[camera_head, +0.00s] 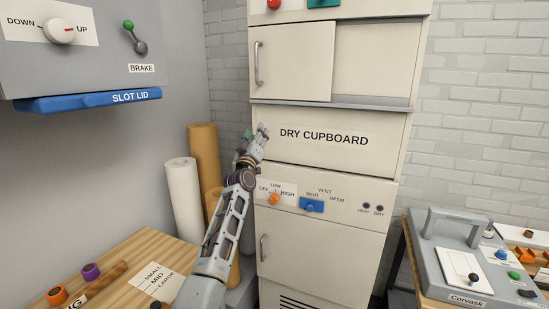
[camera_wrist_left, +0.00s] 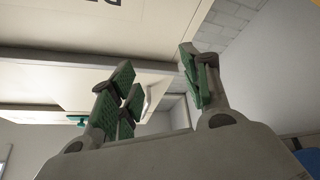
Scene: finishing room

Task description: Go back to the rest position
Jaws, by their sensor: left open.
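My left arm reaches up from the bottom of the head view. Its gripper (camera_head: 256,140) is in front of the dry cupboard's labelled panel, near that panel's left edge. In the left wrist view the green-padded fingers of the left gripper (camera_wrist_left: 155,92) stand apart with nothing between them, so it is open and empty. My right gripper shows in neither view.
A wooden bench (camera_head: 118,262) with coloured rings is at lower left. Paper rolls (camera_head: 184,195) stand left of the cupboard. A grey wall box (camera_head: 90,45) with a blue slot lid (camera_head: 88,100) is at upper left. A grey machine (camera_head: 452,255) stands at right.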

